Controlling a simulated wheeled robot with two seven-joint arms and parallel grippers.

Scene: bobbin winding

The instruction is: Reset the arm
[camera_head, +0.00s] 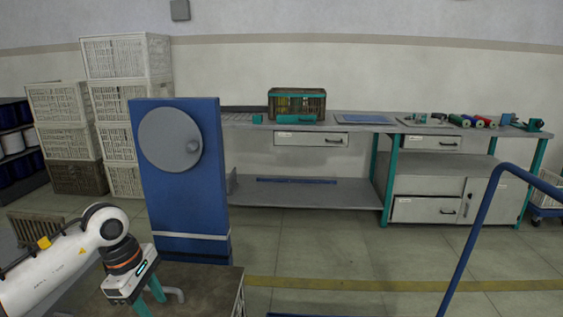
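My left arm comes in from the lower left, white with a dark wrist and an orange ring. My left gripper (152,299) points down at the bottom edge, above or beside a brown-topped table. Its two teal fingers stand apart with no object visible between them; one finger runs to the frame edge. My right arm and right gripper are not in view.
A blue machine cabinet (181,222) with a grey disc (170,140) stands behind the brown-topped table (203,281). White crates (127,57) are stacked at left. A long workbench (245,120) holds a dark crate (297,102) and coloured spools (480,121). A blue rail (468,243) rises at right.

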